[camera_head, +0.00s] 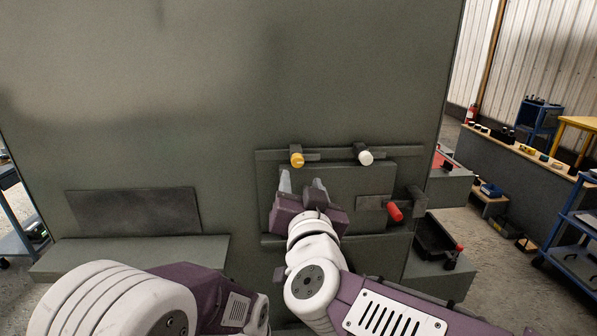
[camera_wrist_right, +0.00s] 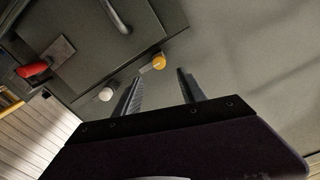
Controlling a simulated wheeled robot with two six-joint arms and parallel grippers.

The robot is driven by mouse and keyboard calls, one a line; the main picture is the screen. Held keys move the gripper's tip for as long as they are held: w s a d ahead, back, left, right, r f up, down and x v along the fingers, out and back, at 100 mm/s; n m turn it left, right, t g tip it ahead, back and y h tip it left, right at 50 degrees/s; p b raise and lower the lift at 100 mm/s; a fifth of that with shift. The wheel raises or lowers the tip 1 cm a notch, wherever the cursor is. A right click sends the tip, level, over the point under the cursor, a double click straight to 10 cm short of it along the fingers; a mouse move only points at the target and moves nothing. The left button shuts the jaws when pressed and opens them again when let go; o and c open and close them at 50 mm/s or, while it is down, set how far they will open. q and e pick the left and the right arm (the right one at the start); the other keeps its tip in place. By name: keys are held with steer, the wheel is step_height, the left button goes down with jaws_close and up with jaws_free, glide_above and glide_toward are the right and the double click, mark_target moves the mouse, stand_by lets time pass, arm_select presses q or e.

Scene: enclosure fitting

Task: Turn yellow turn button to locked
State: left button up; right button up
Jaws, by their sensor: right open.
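The yellow turn button (camera_head: 297,159) sits at the upper left of a grey panel door (camera_head: 350,178) on the enclosure wall. A short grey bar runs from it to the right, along the door's top edge. My right gripper (camera_head: 301,183) is open and empty just below the yellow button. In the right wrist view the yellow button (camera_wrist_right: 158,61) shows just beyond and between the open fingertips (camera_wrist_right: 159,75), apart from them. My left arm shows at the bottom left, but its gripper is not visible.
A white-knobbed turn button (camera_head: 365,157) sits right of the yellow one. A red-handled latch (camera_head: 394,211) is at the door's right side. A door handle (camera_wrist_right: 117,15) shows in the wrist view. A ledge (camera_head: 130,257) juts out at left. The wall above is bare.

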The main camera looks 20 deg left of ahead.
mark_target(298, 162)
steer(key=p+x, duration=0.1)
steer(key=x, duration=0.8)
steer(key=shift+w+d, duration=0.1)
steer(key=shift+w, duration=0.15)
steer(key=shift+s, duration=0.1)
jaws_close()
